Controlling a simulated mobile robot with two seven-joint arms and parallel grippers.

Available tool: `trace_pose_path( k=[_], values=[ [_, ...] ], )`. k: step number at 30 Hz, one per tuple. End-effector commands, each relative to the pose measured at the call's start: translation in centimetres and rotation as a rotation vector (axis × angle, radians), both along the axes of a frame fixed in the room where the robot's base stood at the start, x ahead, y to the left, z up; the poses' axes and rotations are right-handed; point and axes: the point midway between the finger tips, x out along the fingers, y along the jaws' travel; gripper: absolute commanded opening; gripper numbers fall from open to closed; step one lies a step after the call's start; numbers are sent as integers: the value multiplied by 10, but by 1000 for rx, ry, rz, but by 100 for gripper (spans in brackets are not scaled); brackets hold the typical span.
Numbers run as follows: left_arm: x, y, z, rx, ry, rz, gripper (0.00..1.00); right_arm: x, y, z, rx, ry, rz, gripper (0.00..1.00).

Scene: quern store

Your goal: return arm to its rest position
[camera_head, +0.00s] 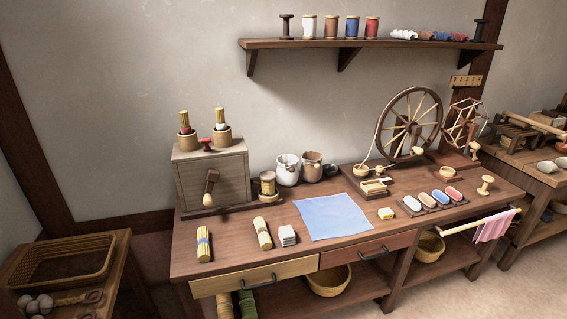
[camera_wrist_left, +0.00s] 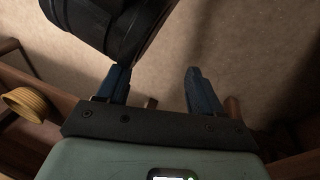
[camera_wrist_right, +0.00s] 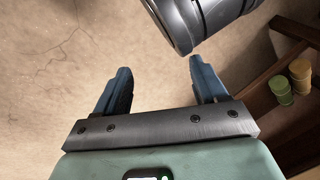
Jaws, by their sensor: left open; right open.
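Neither arm shows in the head view. My left gripper (camera_wrist_left: 156,80) shows in the left wrist view, its two blue fingers apart with nothing between them. Floor lies beyond the fingertips. My right gripper (camera_wrist_right: 160,76) shows in the right wrist view, also with its fingers apart and empty above bare floor. A dark rounded part of my own body reaches in at the top of both wrist views, close to the fingers.
The wooden workbench (camera_head: 185,262) carries a blue cloth (camera_head: 333,217), a grey box with a crank (camera_head: 212,172) and a spinning wheel (camera_head: 408,124). A wall shelf (camera_head: 370,44) holds spools. A low table with a wicker tray (camera_head: 62,281) stands at left. Yellow and green rolls (camera_wrist_right: 281,90) lie right of my right gripper.

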Motion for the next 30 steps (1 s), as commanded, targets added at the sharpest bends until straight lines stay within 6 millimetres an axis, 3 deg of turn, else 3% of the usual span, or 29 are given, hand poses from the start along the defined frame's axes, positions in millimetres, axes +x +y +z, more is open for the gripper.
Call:
trace_pose_path(
  k=[1, 15, 21, 30],
  values=[
    [0, -5, 40, -11, -7, -4, 66, -11, 6, 37, 14, 17, 13, 71],
    [-62, -44, 189, -116, 199, -89, 66, -74, 45, 185, 121, 227, 104, 71],
    [-68, -51, 221, -139, 244, -110, 66, -81, 52, 217, 145, 272, 126, 71],
    [-72, -52, 222, -143, 255, -113, 66, -85, 53, 218, 148, 283, 130, 71]
  ],
)
